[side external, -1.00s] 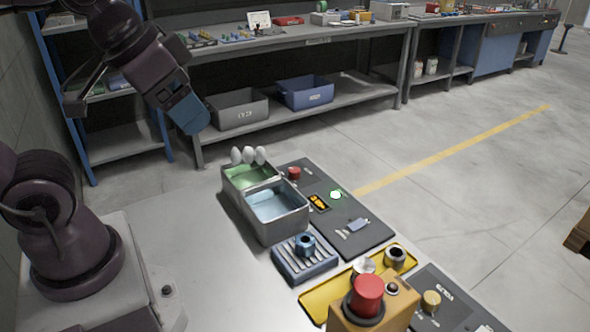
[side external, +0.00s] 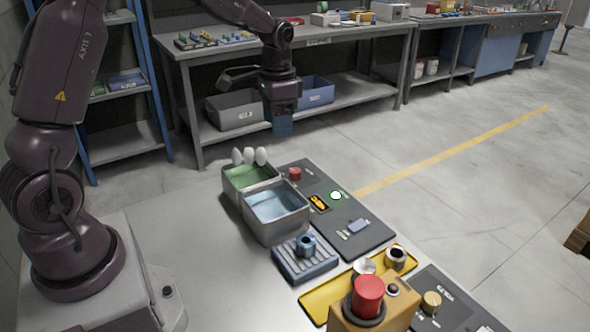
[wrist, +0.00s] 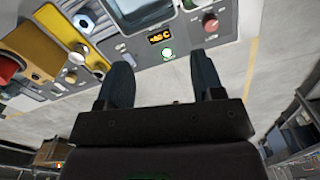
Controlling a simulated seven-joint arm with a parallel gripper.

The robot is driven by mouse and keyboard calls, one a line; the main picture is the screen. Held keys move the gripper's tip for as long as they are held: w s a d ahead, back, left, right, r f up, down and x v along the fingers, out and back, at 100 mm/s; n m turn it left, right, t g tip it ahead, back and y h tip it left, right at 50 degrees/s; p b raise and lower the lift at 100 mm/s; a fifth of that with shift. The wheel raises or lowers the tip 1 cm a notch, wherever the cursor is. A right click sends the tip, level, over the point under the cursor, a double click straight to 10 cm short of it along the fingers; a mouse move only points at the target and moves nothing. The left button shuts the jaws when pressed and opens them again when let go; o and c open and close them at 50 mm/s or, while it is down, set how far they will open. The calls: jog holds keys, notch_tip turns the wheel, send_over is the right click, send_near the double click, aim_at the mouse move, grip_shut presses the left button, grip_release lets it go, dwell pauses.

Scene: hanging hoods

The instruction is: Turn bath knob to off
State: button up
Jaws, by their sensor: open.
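A small red knob (side external: 295,173) sits at the far end of a dark control panel (side external: 372,240) beside a two-part metal bath (side external: 281,231). The bath shows green and pale blue contents. The panel also has an orange-lit display (side external: 319,203) and a lit green light (side external: 336,196). In the wrist view, the red knob (wrist: 210,22) lies beyond my right-hand finger, and the display (wrist: 160,37) and green light (wrist: 167,53) show between the fingers. My gripper (side external: 283,130) is open and empty, pointing down above the panel's far end, apart from the knob. The knob's pointer direction is too small to tell.
White egg-shaped objects (side external: 249,155) stand at the bath's far edge. A shelved workbench (side external: 370,85) stands behind. The space above the panel is clear.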

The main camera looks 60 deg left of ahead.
aim_at(295, 170)
jog(key=w+a+f+m, duration=0.9)
jog(key=w+m, duration=0.1)
notch_tip(295, 170, down, 12)
jog(key=shift+s+f, duration=0.1)
jog(key=shift+f, duration=0.05)
jog(key=shift+c, duration=0.3)
jog(key=c, duration=0.9)
jog(key=shift+o, duration=0.2)
